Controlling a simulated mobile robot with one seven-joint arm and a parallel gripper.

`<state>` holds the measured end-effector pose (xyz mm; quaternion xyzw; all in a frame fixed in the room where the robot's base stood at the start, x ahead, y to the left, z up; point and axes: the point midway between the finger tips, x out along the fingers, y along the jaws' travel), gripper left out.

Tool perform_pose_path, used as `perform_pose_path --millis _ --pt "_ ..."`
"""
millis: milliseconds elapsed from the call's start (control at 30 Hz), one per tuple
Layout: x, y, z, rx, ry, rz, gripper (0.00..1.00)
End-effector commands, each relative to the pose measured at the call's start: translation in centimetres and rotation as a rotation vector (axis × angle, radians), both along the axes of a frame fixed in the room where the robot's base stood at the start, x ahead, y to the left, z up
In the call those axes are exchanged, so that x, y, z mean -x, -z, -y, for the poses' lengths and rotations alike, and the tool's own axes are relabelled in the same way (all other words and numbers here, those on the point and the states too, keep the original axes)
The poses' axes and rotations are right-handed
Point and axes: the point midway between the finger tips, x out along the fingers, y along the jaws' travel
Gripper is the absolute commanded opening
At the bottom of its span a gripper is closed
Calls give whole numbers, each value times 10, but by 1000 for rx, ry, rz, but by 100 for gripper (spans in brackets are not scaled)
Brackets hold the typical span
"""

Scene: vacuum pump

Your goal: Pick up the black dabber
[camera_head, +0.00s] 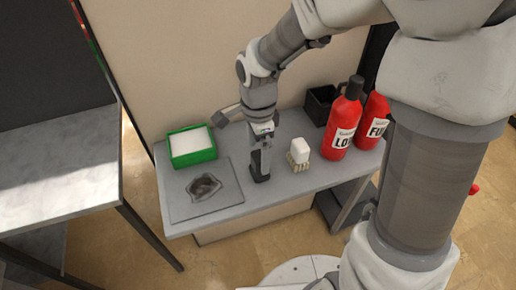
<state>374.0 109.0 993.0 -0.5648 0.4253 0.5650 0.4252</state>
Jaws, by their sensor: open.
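My gripper (262,176) points down over the middle of the grey table. Its fingers are dark and seen nearly edge-on, so the gap between them is hard to make out. It is open. I cannot make out the black dabber as a separate thing; it may be hidden behind or between the dark fingers. The low end of the fingers is close to the table top, but I cannot tell whether anything dark there is touched.
The table (295,184) also bears a green tray (193,160) with white contents, a dark crumpled thing (204,186) on a grey mat (226,203), a white-topped brush (299,151), red bottles (342,121) (374,107) and a black bin (317,104). Another table (60,160) stands left.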

Motion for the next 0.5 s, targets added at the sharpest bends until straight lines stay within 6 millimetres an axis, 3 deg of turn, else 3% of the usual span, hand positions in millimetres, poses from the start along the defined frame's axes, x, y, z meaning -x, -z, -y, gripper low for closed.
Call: perform_pose_path --millis 400,500 --pt "5 49 3 0 0 -3 100" --pt "5 54 3 0 0 -1 100"
